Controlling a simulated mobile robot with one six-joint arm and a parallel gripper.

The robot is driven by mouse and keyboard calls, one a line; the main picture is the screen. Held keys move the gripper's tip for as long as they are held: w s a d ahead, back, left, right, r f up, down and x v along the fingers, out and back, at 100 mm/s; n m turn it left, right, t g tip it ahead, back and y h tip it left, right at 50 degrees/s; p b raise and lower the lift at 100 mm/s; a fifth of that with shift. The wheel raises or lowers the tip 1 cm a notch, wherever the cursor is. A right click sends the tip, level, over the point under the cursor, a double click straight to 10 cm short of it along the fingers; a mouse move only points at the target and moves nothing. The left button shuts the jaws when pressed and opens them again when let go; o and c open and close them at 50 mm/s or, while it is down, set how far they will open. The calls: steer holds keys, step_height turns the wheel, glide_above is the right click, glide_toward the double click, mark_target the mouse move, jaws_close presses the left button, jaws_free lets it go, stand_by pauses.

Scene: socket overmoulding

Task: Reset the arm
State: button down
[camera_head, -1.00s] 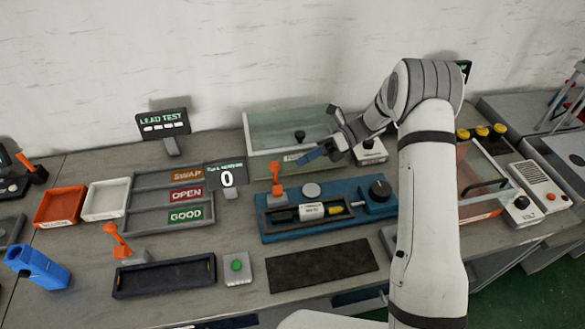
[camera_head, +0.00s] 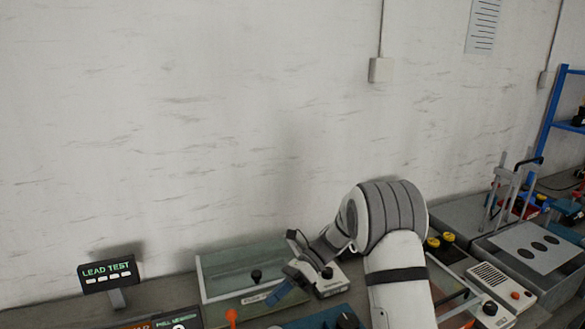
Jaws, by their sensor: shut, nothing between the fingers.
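My arm rises from the bottom right of the view and bends at a grey-banded joint, with its far end pointing down to the left. My gripper (camera_head: 277,295) shows small and dark with bluish fingers, shut with nothing held. It is in front of the clear-walled box (camera_head: 228,274) at the back of the bench. Whether it touches anything below cannot be told.
An orange lever (camera_head: 231,316) and a blue fixture (camera_head: 318,318) show at the bottom edge. The lead test sign (camera_head: 108,272) stands left.

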steer(key=s+d+r+n+t+h, duration=0.5)
steer(key=s+d+r+n, duration=0.1)
steer(key=s+d+n, duration=0.3)
steer(key=s+d+r+n+t+h, duration=0.5)
steer(key=s+d+n, duration=0.4)
steer(key=s, duration=0.3)
steer(key=shift+s+d+r+t+h, duration=0.3)
steer(key=shift+d+r+t, duration=0.4)
steer(key=shift+t, duration=0.1)
